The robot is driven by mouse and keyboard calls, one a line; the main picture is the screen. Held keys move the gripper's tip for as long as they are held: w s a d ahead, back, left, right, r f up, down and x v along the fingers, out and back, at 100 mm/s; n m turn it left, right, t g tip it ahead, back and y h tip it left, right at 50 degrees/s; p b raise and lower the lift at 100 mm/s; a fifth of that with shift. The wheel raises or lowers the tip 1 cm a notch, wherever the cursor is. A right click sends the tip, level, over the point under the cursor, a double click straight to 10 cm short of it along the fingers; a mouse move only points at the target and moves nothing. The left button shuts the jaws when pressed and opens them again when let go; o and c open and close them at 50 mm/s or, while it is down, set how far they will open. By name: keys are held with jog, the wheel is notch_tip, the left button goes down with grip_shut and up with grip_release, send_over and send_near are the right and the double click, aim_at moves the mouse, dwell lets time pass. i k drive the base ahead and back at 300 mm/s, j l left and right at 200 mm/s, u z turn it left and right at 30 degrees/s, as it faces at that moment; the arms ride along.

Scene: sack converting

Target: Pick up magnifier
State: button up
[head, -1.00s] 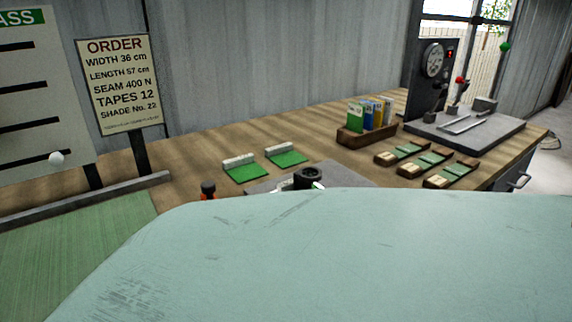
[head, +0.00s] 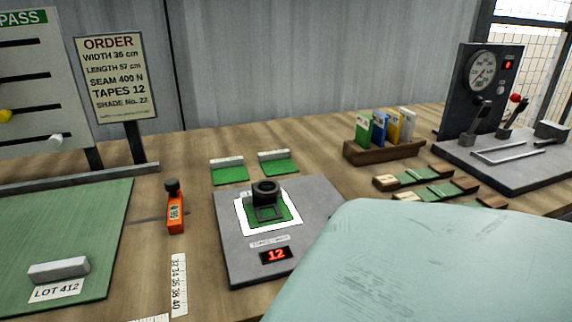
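The magnifier (head: 267,192) is a small black folding loupe with a round lens ring on top and a square open foot. It stands upright on a green swatch (head: 283,211) framed in white, on a grey counting plate (head: 235,263) with a red "12" display. My gripper is not in view. A large pale green rounded part, likely my arm, fills the lower right and hides the bench there, apart from the magnifier in the picture.
An orange tool (head: 175,212) with a black knob lies left of the plate. Two green swatches (head: 230,173) lie behind it. A card rack (head: 385,150), wooden-ended samples (head: 436,192) and a gauge tester (head: 483,85) stand right. A green mat (head: 75,225) lies left.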

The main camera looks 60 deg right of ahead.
aim_at(266, 192)
jog(key=z, duration=1.5)
jog(key=k+l+u, duration=0.1)
jog(key=l, duration=0.3)
jog(key=k+l+u, duration=0.1)
jog(key=k+l, duration=0.15)
jog(key=l, duration=0.15)
jog(key=k+l+u, duration=0.1)
jog(key=l, duration=0.3)
jog(key=k+l, duration=0.3)
jog(key=k+l+u, duration=0.1)
jog(key=l, duration=0.25)
jog(key=k+l+u, duration=0.1)
jog(key=l, duration=0.3)
jog(key=k+l+u, duration=0.15)
jog(key=l, duration=0.2)
jog(key=i+l, duration=0.15)
jog(key=i, duration=0.1)
